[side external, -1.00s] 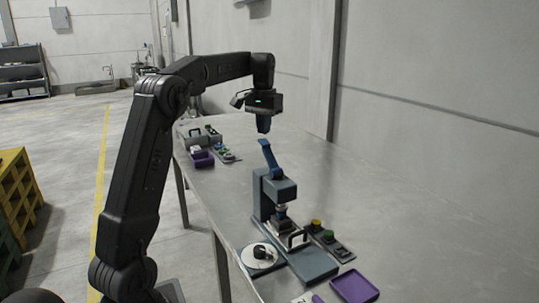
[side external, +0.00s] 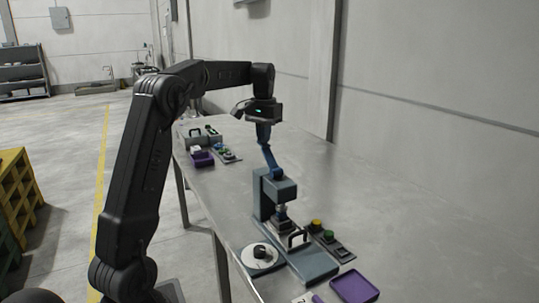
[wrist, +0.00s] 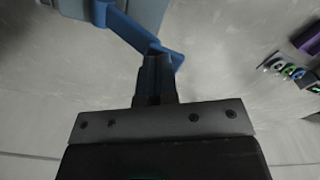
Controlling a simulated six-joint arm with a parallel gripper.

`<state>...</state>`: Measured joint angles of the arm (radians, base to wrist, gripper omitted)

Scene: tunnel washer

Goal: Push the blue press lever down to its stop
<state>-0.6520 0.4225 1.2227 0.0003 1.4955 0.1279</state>
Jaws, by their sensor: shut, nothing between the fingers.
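The blue press lever (side external: 270,158) rises from the top of the grey-blue press (side external: 273,190) and leans up to the left. My gripper (side external: 264,143) is shut and empty, pointing down at the upper end of the lever. In the wrist view the shut fingers (wrist: 155,75) meet the end of the lever (wrist: 135,35) and appear to touch it. The exact contact is hard to make out. Part of the press body (wrist: 140,10) shows at the top of the wrist view.
A white dial with a black knob (side external: 260,255), a button panel (side external: 330,240) and a purple tray (side external: 354,287) surround the press base. A purple bin (side external: 202,159) and a grey case (side external: 202,137) stand farther back. The table's right side is clear.

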